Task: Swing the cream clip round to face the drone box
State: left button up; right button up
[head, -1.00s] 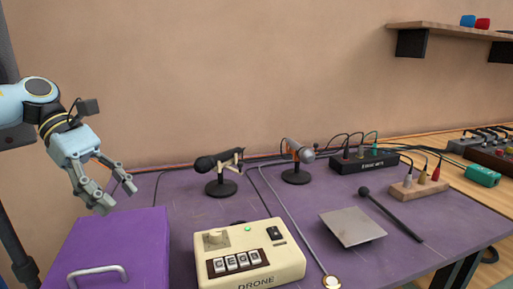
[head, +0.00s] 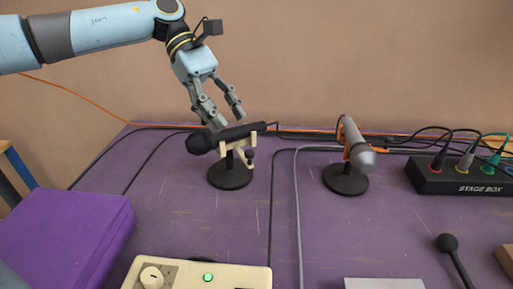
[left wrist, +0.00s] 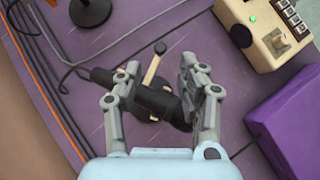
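The cream clip (head: 224,148) holds a black microphone (head: 240,133) on a stand with a round black base (head: 230,174). The microphone's head points left in the head view, and its tail points right. The clip also shows in the left wrist view (left wrist: 151,70). The drone box (head: 190,276) is cut off at the bottom of the head view and is at the upper right of the left wrist view (left wrist: 265,38). My left gripper (head: 229,121) is open just above and behind the microphone, its fingers spread either side of it in the wrist view. I cannot tell whether they touch it. My right gripper is out of view.
A silver microphone on an orange clip (head: 352,150) stands to the right. A stage box (head: 455,176) with plugged cables is at the far right. A purple case (head: 70,235) is at lower left. Cables run along the back. The table between clip and drone box is clear.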

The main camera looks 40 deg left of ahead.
aim_at(249, 151)
pick_arm(q)
jog(key=b+x, duration=0.3)
jog(key=x, duration=0.5)
jog(key=shift+d+f, duration=0.15)
jog(key=shift+f, duration=0.1)
jog(key=shift+c, duration=0.4)
grip_shut()
